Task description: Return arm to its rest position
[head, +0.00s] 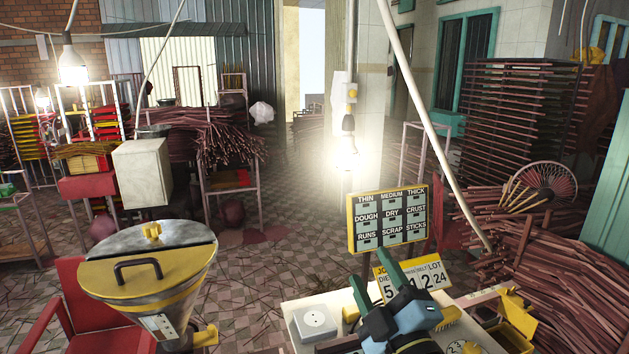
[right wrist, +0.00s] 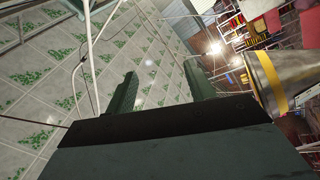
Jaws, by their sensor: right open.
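My right gripper (head: 375,277) is at the lower middle of the head view. Its two green fingers point up and stand apart with nothing between them. It is in front of the worktable and just below the yellow-framed label board (head: 388,219), overlapping the number sign (head: 415,277) in the picture. In the right wrist view the open fingers (right wrist: 160,83) also show, with pale tiles bearing green patterns beyond them. My left gripper is not in view.
A metal hopper with a yellow lid (head: 150,265) stands at left, by a red chair (head: 75,285). A white table (head: 300,297) carries a white dial box (head: 315,322) and a yellow scoop-like tray (head: 512,318). Incense stick bundles (head: 550,280) are piled at right.

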